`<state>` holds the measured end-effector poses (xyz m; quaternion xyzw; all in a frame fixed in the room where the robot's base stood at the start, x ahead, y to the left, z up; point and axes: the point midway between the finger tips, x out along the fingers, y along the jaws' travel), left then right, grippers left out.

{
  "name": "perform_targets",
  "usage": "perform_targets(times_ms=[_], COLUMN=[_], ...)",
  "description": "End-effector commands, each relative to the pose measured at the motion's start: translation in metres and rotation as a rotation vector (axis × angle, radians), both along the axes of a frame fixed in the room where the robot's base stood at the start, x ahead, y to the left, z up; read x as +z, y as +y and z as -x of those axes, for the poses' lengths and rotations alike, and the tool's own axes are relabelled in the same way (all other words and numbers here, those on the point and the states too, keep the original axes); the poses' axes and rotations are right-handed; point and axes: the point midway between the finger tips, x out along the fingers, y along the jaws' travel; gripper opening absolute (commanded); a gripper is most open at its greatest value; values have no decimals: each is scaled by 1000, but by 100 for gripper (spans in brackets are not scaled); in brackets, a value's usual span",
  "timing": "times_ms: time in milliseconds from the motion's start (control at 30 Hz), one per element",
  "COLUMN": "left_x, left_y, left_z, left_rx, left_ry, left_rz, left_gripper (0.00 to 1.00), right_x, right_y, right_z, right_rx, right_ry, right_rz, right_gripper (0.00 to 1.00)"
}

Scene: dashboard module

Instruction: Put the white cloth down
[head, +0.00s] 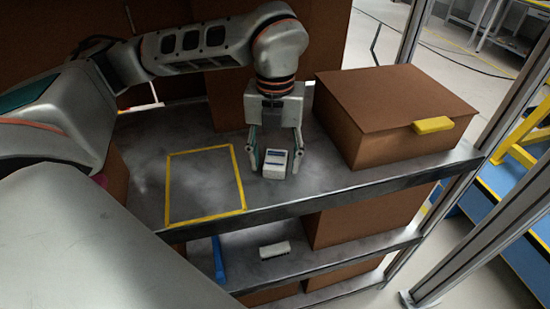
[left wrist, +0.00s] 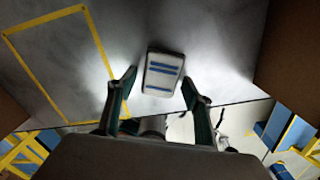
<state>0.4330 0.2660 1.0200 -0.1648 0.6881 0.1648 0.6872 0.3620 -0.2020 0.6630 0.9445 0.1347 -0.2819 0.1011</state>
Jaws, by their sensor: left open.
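The white cloth (head: 275,163) is a small, block-like folded bundle with blue stripes. It sits on the grey upper shelf, just right of the yellow taped rectangle and outside it. It also shows in the left wrist view (left wrist: 163,72). My left gripper (head: 277,167) points down over the cloth with its fingers open. One finger is on each side of the cloth; in the left wrist view the fingertips (left wrist: 160,78) flank its near part. My right gripper is not in view.
A closed brown box (head: 385,115) with a yellow tab stands close to the right of the gripper. The yellow taped rectangle (head: 206,217) is empty. A white item (head: 275,249) lies on the lower shelf. The upper shelf's front edge is near the cloth.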

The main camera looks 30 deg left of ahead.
Motion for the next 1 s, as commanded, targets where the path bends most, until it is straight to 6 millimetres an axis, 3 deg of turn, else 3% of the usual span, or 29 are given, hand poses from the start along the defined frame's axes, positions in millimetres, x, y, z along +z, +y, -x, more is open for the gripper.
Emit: perform_targets(times_ms=[533,733,1000], left_x=[101,117,120], left_y=[0,0,0], left_z=[-1,-1,0], left_rx=[1,0,0], left_ry=[-4,-2,-1], left_rz=[-1,-1,0], left_gripper=[51,51,51], right_x=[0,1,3], right_y=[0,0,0], right_z=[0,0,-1], right_rx=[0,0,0], right_ry=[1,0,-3], right_rz=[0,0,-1], right_gripper=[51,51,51])
